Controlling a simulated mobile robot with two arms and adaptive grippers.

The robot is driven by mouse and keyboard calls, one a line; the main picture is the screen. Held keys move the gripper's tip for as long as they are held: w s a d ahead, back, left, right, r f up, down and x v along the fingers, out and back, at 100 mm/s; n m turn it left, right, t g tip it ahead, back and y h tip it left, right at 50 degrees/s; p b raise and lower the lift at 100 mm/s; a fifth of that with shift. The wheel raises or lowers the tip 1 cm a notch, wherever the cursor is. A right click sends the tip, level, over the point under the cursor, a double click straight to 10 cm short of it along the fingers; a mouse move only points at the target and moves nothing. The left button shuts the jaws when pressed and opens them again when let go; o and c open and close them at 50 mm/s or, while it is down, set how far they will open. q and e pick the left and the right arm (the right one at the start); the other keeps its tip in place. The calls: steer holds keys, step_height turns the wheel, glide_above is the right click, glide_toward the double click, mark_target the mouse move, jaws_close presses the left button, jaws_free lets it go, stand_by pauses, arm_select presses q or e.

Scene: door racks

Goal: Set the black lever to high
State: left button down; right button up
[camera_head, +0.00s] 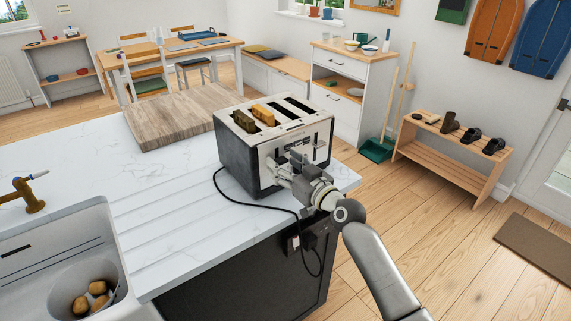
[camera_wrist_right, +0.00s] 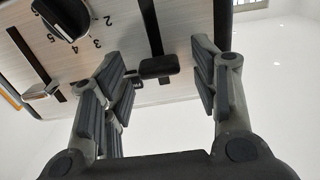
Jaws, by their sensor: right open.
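A black and silver toaster (camera_head: 262,165) stands on the white counter near its right edge. Two brown slices of bread (camera_head: 263,115) stick up from its left slots; the right slots look empty. In the right wrist view the toaster's front face shows a black lever (camera_wrist_right: 158,66) at the picture-lower end of a dark vertical slot. My right gripper (camera_head: 288,168) is at that front face. In the wrist view its open fingers (camera_wrist_right: 160,88) stand on either side of the black lever, with gaps on both sides. My left gripper is out of view.
A pale lever (camera_wrist_right: 42,90) and a black numbered dial (camera_wrist_right: 68,18) are beside the black lever. A wooden board (camera_head: 178,115) lies behind the toaster, and a sink (camera_head: 60,235) is at the left. The toaster's black cord hangs over the counter front.

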mark_target(277, 148)
steer(key=shift+c, duration=0.3)
jaws_close()
steer(key=shift+r+p, duration=0.65)
steer(key=shift+r, duration=0.8)
steer(key=shift+c, duration=1.2)
jaws_free()
steer(key=o, duration=0.3)
